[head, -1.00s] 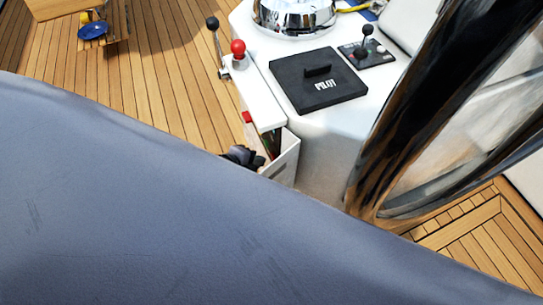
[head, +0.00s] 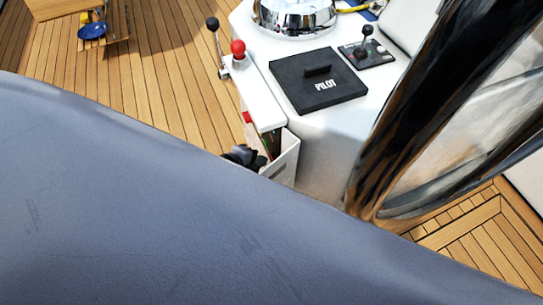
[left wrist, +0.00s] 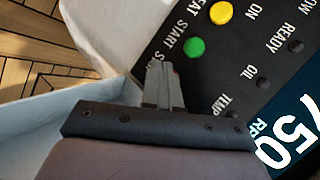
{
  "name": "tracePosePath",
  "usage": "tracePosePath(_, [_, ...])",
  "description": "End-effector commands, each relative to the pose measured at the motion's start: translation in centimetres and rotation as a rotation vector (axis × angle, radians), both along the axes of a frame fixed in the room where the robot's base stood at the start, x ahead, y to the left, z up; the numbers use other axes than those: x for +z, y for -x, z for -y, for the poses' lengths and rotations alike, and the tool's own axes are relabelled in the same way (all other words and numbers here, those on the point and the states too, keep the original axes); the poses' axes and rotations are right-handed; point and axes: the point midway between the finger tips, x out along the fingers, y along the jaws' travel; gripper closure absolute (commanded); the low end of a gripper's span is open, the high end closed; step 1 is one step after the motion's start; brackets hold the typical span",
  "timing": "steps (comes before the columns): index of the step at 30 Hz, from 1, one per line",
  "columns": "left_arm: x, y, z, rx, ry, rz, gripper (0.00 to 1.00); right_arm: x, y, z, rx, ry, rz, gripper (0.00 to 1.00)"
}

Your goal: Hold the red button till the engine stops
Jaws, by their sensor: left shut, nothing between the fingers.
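My left gripper (head: 243,155) shows as dark fingers at the console's side in the head view, partly hidden by a large grey-blue surface. In the left wrist view its fingers (left wrist: 163,82) are shut and empty, with their tips over the black engine panel (left wrist: 165,38). The red button is almost wholly hidden behind the tips, in line with the yellow button (left wrist: 221,13) and green button (left wrist: 194,48). Whether the tips press it I cannot tell. The display (left wrist: 298,125) is lit, with digits ending in 50 and RP below. My right gripper is not in view.
The grey-blue surface (head: 180,210) fills the foreground. The white console carries a black PILOT cover (head: 318,82), a red-knobbed lever (head: 238,48) and a small joystick (head: 367,40). A pale wall (left wrist: 75,100) stands close left of the fingers. Teak deck (head: 150,80) lies open at left.

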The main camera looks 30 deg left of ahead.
Motion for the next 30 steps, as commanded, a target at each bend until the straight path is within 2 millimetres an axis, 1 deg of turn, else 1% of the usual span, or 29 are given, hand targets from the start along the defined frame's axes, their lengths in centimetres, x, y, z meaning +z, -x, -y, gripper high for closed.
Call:
tracePosePath(3, [0.08,-0.31,0.21,0.001,0.001,0.001,1.00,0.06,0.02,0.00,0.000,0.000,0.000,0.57])
tracePosePath(30, [-0.01,-0.74,0.65,0.000,0.001,0.000,1.00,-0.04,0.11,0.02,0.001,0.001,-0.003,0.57])
